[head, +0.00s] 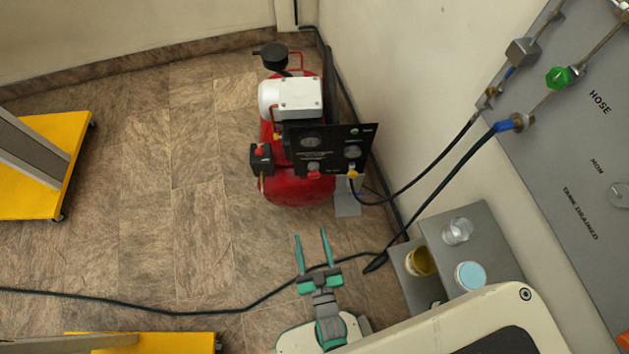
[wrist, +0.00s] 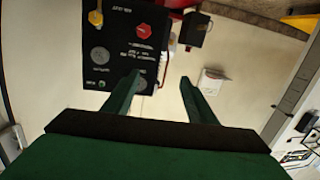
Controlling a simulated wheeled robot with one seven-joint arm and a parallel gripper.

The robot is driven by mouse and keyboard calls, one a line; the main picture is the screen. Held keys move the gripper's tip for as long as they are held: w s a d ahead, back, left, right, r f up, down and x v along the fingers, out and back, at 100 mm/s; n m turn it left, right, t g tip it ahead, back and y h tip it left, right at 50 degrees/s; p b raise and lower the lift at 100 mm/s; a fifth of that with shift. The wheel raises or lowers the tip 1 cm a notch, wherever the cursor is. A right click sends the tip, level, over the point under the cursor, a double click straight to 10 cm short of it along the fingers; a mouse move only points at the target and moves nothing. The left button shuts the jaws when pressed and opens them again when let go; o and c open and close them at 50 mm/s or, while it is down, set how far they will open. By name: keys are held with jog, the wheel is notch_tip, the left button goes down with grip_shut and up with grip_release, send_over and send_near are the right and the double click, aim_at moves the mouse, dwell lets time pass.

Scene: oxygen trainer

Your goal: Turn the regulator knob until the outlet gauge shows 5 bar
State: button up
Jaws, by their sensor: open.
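The needles and labels are too small to read. In the wrist view the panel is upside down, with the red knob (wrist: 143,31) above my fingers. My gripper (head: 310,235) is open and empty, apart from the panel and in front of it. One finger (wrist: 125,92) partly covers a gauge in the wrist view.
A black hose (head: 440,175) runs from the panel to the grey wall board (head: 560,130); another lies across the floor. Grey boxes with cups (head: 470,275) stand right of my arm. Yellow carts (head: 35,195) are at left.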

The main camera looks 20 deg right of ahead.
aim_at(314, 177)
jog(key=w+d+f+h, duration=0.1)
jog(key=w+d+f, duration=0.1)
jog(key=w, duration=0.5)
jog(key=w+d+f+m+h, duration=0.1)
jog(key=w+d+f, duration=0.2)
jog(key=w, duration=0.4)
jog(key=w+d+f+h, duration=0.1)
jog(key=w+d+f, duration=0.1)
jog(key=w, duration=0.5)
jog(key=shift+w+d+f+m+t, duration=0.15)
jog(key=shift+w+d+m, duration=0.05)
jog(key=shift+d, duration=0.2)
jog(key=shift+w+d+f+m+t, duration=0.1)
jog(key=shift+w+d+m+t, duration=0.1)
jog(key=shift+d, duration=0.2)
jog(key=c, duration=1.1)
